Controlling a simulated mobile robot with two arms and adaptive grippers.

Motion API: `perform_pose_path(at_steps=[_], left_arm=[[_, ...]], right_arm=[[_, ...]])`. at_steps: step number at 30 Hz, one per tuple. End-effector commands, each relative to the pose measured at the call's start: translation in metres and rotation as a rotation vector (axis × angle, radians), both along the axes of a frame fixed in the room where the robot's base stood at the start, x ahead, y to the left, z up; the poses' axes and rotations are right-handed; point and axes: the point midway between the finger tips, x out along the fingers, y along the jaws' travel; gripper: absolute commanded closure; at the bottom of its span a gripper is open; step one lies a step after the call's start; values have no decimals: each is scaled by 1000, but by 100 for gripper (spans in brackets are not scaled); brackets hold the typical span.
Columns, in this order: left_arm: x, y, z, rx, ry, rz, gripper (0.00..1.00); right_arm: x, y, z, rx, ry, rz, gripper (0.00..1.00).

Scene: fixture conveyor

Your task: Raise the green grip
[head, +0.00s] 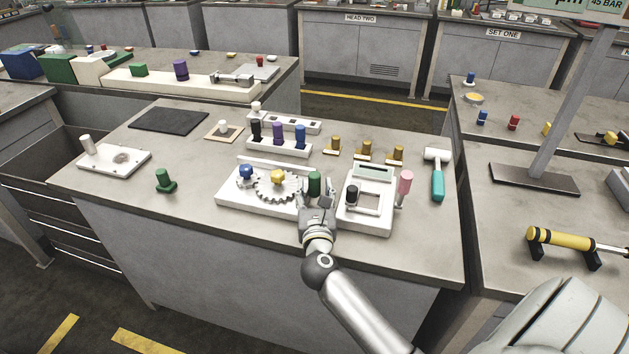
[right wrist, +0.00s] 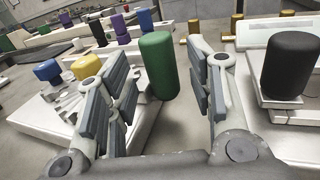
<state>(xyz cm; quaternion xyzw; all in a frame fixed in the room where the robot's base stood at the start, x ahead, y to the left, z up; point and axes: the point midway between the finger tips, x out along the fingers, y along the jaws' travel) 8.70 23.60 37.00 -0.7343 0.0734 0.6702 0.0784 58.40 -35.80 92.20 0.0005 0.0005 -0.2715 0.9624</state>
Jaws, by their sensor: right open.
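A green cylindrical grip (head: 314,183) stands upright at the right end of the white gear fixture (head: 250,203) in the head view. In the right wrist view the green grip (right wrist: 158,65) shows between the two fingers, nearer the left one. My right gripper (head: 317,196) is open around or just in front of it; I cannot tell whether a finger touches it. The fingers also show in the right wrist view (right wrist: 165,90). My left gripper is not in view.
Right of the gripper is a white device (head: 376,221) with a black knob (head: 352,194). Another green knob (head: 165,181) is at left. The table left of the gear fixture is mostly clear.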

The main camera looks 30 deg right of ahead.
Motion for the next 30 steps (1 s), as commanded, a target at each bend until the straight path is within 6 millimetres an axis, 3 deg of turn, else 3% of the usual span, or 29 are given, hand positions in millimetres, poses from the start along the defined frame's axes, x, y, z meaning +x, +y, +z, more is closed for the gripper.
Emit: perform_pose_path(at_steps=[7,19,30], left_arm=[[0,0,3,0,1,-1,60],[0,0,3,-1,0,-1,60],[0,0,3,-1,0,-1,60]], right_arm=[[25,-15,1,-1,0,0,51],[30,-18,0,-1,1,1,53],[30,-18,0,-1,1,1,100]])
